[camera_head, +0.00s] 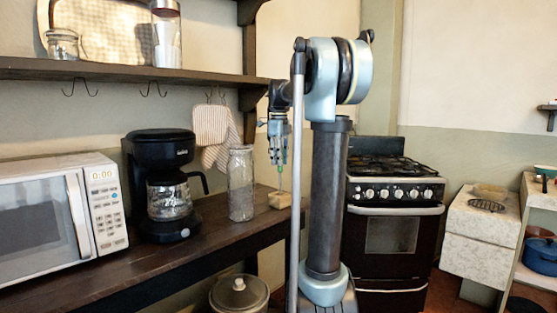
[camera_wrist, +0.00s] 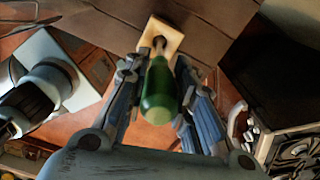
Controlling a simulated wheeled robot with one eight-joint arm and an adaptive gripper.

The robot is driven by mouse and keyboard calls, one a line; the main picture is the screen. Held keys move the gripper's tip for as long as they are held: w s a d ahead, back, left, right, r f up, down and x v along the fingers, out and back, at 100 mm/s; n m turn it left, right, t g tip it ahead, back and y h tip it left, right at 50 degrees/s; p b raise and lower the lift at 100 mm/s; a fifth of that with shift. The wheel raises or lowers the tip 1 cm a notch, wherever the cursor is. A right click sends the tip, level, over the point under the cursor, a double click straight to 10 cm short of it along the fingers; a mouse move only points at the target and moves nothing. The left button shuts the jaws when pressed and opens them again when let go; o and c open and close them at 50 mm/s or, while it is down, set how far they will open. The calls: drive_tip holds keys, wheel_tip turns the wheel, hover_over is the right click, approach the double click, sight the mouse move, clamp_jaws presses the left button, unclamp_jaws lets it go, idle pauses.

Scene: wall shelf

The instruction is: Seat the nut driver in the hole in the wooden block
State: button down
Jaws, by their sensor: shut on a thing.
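The nut driver has a green handle (camera_wrist: 160,92) and a thin metal shaft. My gripper (camera_wrist: 157,82) is shut on the handle. In the head view my gripper (camera_head: 278,150) points down, with the nut driver (camera_head: 280,172) hanging below it, roughly upright. The pale wooden block (camera_head: 279,201) sits at the right end of the wooden counter, under the driver. It also shows in the wrist view (camera_wrist: 172,38), where the shaft's end overlaps the dark hole. I cannot tell whether the tip is in the hole or just above it.
A tall glass jar (camera_head: 241,185) stands left of the block. A coffee maker (camera_head: 163,184) and a microwave (camera_head: 60,218) stand further left. A wall shelf (camera_head: 120,70) runs above, with cloths hanging under it. A stove (camera_head: 393,205) stands to the right.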

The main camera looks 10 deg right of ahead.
drive_tip(key=shift+f, duration=0.15)
drive_tip(key=c, duration=1.3)
unclamp_jaws()
wheel_tip(320, 180, up, 12)
drive_tip(key=shift+f, duration=0.1)
